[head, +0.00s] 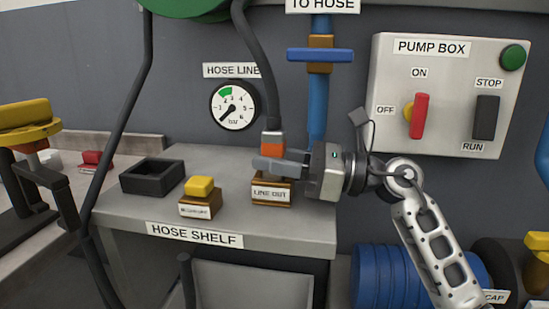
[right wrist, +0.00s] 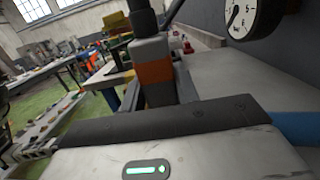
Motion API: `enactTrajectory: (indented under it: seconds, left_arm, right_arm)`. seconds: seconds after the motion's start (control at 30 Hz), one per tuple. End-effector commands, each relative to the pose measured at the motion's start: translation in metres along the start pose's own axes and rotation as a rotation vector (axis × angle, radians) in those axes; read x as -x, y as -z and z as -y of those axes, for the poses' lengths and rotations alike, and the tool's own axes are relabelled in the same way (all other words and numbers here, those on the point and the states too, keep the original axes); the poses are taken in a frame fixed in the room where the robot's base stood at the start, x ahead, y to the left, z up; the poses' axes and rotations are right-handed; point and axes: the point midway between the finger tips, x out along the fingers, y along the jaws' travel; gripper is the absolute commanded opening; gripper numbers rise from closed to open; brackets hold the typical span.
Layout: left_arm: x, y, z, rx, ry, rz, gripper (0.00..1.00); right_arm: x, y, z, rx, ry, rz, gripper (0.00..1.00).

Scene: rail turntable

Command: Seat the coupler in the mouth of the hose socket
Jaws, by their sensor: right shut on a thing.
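The coupler (head: 272,138), grey with an orange band, is on the end of a dark hose. My right gripper (head: 271,164) is shut on it, reaching in from the right. The coupler stands roughly upright at the brass block labelled LINE OUT (head: 271,193), which I take for the hose socket. The fingers hide where coupler and block meet, so I cannot tell whether it sits in the mouth. In the right wrist view the coupler (right wrist: 155,72) is between the fingers; the socket is hidden there. My left gripper is not in view.
On the hose shelf (head: 241,240) are an open black box (head: 152,177) and a small yellow-topped block (head: 199,190). A gauge (head: 233,106) and a blue pipe (head: 317,100) are on the wall behind. The pump box (head: 443,90) hangs at the right.

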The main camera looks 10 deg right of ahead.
Motion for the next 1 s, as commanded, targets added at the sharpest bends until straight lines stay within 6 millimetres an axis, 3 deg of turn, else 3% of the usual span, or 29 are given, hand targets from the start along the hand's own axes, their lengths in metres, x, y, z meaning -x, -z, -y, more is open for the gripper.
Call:
enactTrajectory:
  seconds: [0.5, 0.53, 0.6, 0.87, 1.0]
  left_arm:
    - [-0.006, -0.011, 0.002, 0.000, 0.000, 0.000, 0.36]
    - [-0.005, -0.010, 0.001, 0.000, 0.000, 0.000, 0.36]
    - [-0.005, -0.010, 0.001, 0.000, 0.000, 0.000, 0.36]
    - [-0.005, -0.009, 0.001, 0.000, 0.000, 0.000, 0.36]
    - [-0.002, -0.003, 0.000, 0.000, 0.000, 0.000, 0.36]
  right_arm:
    - [0.002, 0.014, 0.000, 0.001, 0.001, 0.001, 0.00]
    - [0.002, 0.012, 0.000, 0.001, 0.001, 0.001, 0.39]
    - [0.002, 0.013, 0.000, 0.000, 0.000, 0.000, 0.56]
    - [0.001, 0.014, 0.000, -0.002, -0.001, -0.003, 0.56]
    - [0.000, 0.005, 0.000, -0.002, -0.001, -0.002, 0.56]
